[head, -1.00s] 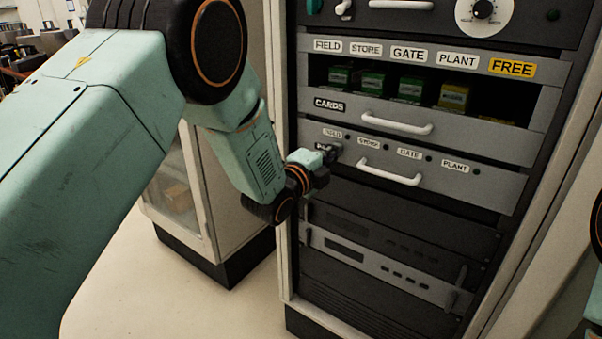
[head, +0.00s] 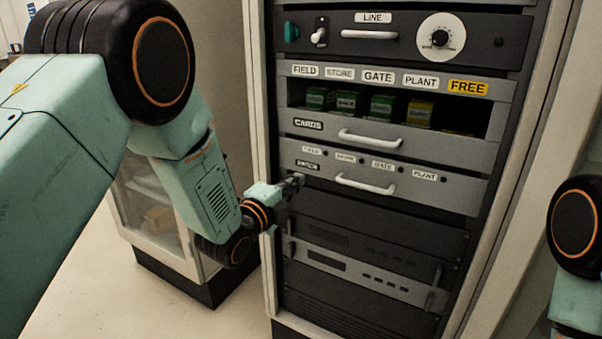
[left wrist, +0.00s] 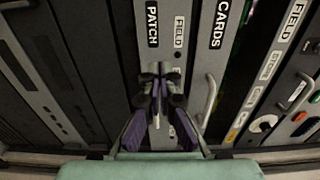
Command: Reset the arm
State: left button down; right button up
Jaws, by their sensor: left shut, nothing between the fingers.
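My left arm comes in from the left in the head view. My left gripper (head: 294,182) is shut and empty, in front of the left end of the patch panel (head: 450,190). In the left wrist view the left gripper (left wrist: 159,78) shows with its fingertips together over the panel below the PATCH label (left wrist: 152,24); I cannot tell whether it touches. Part of my right arm shows at the right edge of the head view; its gripper is out of view.
The rack holds a CARDS drawer (head: 455,149) with several green and yellow cards. Above is a LINE panel (head: 400,22) with a white dial (head: 440,37) and switch (head: 320,33). White handles (head: 366,186) stick out. A glass-fronted cabinet (head: 150,205) stands left; floor is clear.

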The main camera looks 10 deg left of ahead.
pick_arm(q)
jog(key=s+a+f+n+g+y+p, duration=0.1)
jog(key=s+a+f+n+g+y, duration=0.2)
jog(key=s+f+n, duration=0.6)
jog(key=s+a+f+n+g+y+p, duration=0.1)
jog(key=s+a+f+n+g, duration=0.2)
jog(key=s+f+n+g, duration=0.5)
jog(key=s+a+f+n+g+p, duration=0.1)
jog(key=s+f+g, duration=0.1)
jog(key=s, duration=0.8)
jog(key=s+f+n+g+y+p, duration=0.1)
jog(key=s+f, duration=0.3)
jog(key=s, duration=0.6)
jog(key=s+a+f+n+g+p, duration=0.1)
jog(key=s+f+n+g, duration=0.2)
jog(key=s, duration=0.7)
jog(key=shift+s+a+f+y, duration=0.15)
jog(key=shift+a+f+y, duration=0.2)
jog(key=shift+y, duration=0.05)
